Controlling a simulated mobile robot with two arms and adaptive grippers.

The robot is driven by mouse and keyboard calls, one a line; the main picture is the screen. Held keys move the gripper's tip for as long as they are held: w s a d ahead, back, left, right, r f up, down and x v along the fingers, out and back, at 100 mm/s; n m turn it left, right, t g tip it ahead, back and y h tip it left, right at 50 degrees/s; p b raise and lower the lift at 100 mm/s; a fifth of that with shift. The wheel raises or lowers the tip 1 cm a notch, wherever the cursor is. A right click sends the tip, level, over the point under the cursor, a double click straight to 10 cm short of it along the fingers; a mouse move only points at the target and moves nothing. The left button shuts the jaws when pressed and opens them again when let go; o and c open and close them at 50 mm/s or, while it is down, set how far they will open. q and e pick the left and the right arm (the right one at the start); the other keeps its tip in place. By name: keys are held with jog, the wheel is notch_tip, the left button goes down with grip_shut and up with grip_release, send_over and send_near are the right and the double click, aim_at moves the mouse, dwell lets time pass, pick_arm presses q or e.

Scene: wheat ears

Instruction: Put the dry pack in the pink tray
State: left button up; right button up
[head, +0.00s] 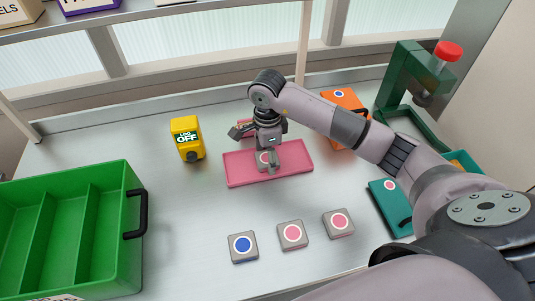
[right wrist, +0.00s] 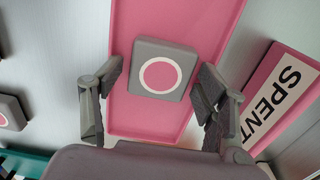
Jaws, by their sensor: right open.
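The pink tray (head: 235,178) lies flat on the middle of the bench; it also fills the centre of the right wrist view (right wrist: 135,118). A grey square pack with a pink disc ringed in white (head: 264,160) lies in it, and shows in the right wrist view (right wrist: 162,73). My right gripper (head: 257,150) is just above the tray, its fingers spread apart on either side of this pack, with a gap visible on both sides. No printed word shows which pack is dry. My left gripper is not in view.
Three grey packs lie in front: one blue-disc (head: 243,247), two pink-disc (head: 292,235) (head: 338,223). A SPENT sign (right wrist: 280,95) stands by the tray. Around are a green crate (head: 125,215), yellow device (head: 187,138), orange case (head: 340,103), teal case (head: 390,208) and green press (head: 403,75).

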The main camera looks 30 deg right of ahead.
dwell(0.4)
jog(key=shift+r, duration=0.15)
notch_tip(320, 180, up, 12)
jog(key=b, duration=0.2)
dwell(0.6)
